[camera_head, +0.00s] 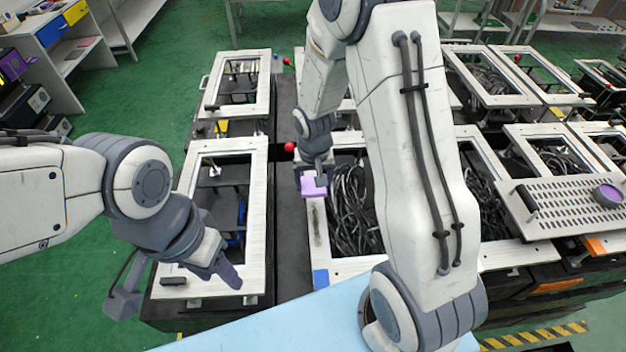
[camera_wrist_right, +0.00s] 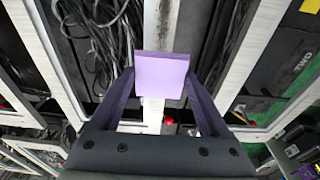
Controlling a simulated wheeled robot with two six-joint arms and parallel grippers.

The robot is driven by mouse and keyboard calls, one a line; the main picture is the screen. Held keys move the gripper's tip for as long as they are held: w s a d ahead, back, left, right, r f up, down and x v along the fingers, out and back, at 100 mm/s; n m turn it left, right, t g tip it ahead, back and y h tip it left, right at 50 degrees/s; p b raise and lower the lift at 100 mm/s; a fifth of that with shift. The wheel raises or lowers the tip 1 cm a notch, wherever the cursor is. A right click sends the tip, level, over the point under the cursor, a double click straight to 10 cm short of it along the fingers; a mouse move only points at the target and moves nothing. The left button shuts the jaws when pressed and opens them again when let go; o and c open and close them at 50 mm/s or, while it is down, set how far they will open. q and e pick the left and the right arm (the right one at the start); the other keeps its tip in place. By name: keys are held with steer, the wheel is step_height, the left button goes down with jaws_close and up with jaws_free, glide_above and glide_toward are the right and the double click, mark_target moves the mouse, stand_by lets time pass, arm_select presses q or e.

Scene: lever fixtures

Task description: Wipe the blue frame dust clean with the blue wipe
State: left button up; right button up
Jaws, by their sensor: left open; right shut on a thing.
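A lilac block-shaped wipe (camera_head: 314,187) is held in my right gripper (camera_head: 311,172), which is shut on it. It looks purple rather than blue, and it also shows in the right wrist view (camera_wrist_right: 161,77). A white frame (camera_head: 345,266) with a blue patch (camera_head: 320,279) at its near left corner lies below. A dark dust streak (camera_head: 317,228) runs along its left beam, nearer than the wipe. The wipe is over the beam's far part; I cannot tell if it touches. My right arm hides the frame's right part. My left gripper (camera_head: 180,290) is open and empty.
A second white frame (camera_head: 258,215) lies under my left gripper. Black cables (camera_head: 352,205) fill the middle frame's opening. A perforated panel (camera_head: 560,205) with a round purple knob lies at right. Red balls (camera_head: 290,147) stand between frames. A pale blue surface (camera_head: 270,325) is in front.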

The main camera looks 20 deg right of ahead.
steer(key=shift+r+t+b, duration=0.1)
steer(key=shift+t+b, duration=0.6)
steer(key=shift+b, duration=2.8)
steer(key=shift+r, duration=0.1)
